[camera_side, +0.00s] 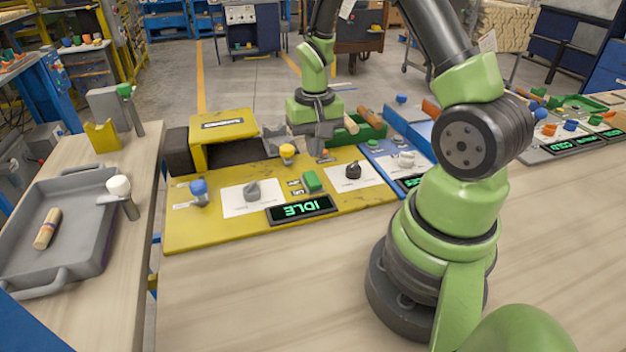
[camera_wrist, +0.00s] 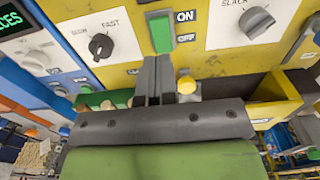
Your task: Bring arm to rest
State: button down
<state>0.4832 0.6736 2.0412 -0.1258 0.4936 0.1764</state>
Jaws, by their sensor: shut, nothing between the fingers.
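My gripper (camera_side: 318,150) hangs fingers-down above the yellow control panel (camera_side: 235,237), near the green rocker switch (camera_side: 312,181). In the wrist view the two grey fingers (camera_wrist: 153,72) are together with nothing between them. Their tips appear just below the green rocker (camera_wrist: 160,34), which has ON and OFF labels beside it. I cannot tell whether the fingers touch it. The display (camera_side: 301,209) on the panel reads IDLE in green letters.
A black knob (camera_side: 353,170), a grey knob (camera_side: 252,191), a blue button (camera_side: 199,189) and a yellow button (camera_side: 287,151) stand up from the panel. A grey tray (camera_side: 96,189) with a wooden piece (camera_side: 47,229) is at left. The front table (camera_side: 270,300) is clear.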

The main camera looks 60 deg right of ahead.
jog(key=shift+r, duration=0.15)
jog(key=s+a+r+n+t, duration=0.1)
jog(key=a+r+t, duration=0.1)
jog(key=a+r, duration=0.35)
jog(key=s+a+r+n+t, duration=0.1)
jog(key=a+r+t, duration=0.15)
jog(key=r, duration=0.65)
jog(key=s+a+r+n+t+y, duration=0.2)
jog(key=s+a+r+n, duration=0.1)
jog(key=s+a+r, duration=0.3)
jog(key=s+a, duration=0.2)
jog(key=s, duration=0.1)
jog(key=shift+r+t, duration=0.35)
